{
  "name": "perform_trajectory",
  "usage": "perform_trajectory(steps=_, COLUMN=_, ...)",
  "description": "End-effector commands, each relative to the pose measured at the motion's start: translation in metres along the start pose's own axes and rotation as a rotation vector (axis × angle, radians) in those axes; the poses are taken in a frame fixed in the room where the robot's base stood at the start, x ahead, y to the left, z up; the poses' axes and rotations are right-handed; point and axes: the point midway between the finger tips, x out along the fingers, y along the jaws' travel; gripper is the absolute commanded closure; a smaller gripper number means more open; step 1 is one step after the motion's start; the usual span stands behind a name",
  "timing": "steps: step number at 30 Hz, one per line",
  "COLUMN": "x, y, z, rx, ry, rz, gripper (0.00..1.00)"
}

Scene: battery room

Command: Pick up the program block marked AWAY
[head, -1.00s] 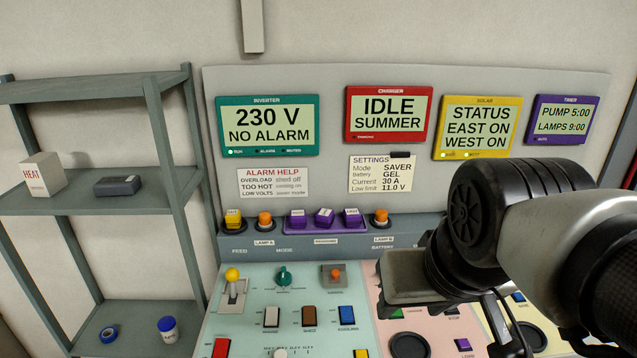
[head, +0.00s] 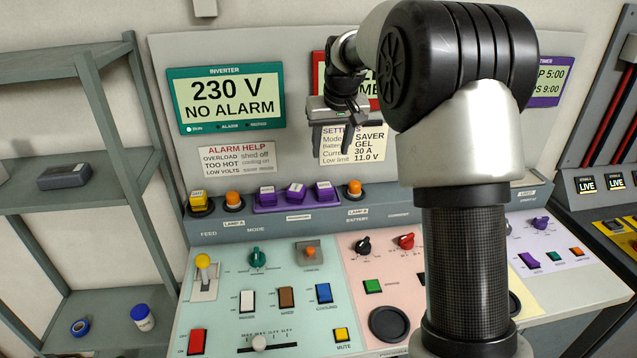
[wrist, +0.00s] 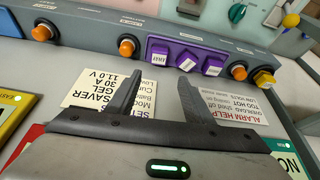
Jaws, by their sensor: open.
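Three purple program blocks sit in a row in a purple holder (head: 283,208) on the console's sloped ledge: a left one (head: 266,196), a middle one (head: 296,193) and a right one (head: 325,190). They also show upside down in the wrist view, as blocks (wrist: 159,56), (wrist: 187,61) and (wrist: 213,66). Their small labels are too blurred to tell which says AWAY. My gripper (head: 333,146) is open and empty, in front of the back panel, above and right of the blocks. In the wrist view, its fingertips (wrist: 160,80) point towards the holder, apart from it.
Orange knobs (head: 234,200) and (head: 355,188) flank the holder, with a yellow block (head: 198,201) further left. Switches and dials cover the console (head: 300,270) below. A shelf (head: 80,200) stands left. My arm hides part of the right side.

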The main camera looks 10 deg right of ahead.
Motion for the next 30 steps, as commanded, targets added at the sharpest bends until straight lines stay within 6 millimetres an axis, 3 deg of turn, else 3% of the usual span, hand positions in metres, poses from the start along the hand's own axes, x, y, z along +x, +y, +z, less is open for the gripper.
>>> perform_trajectory(steps=15, x=0.1, y=0.0, z=0.0, rx=0.0, ry=-0.004, rz=-0.001, gripper=0.53)
perform_trajectory(steps=25, x=0.128, y=0.001, z=0.0, rx=0.0, ry=-0.001, rz=0.0, gripper=0.53)
perform_trajectory(steps=30, x=0.154, y=0.003, z=0.0, rx=0.0, ry=-0.003, rz=0.0, gripper=0.53)
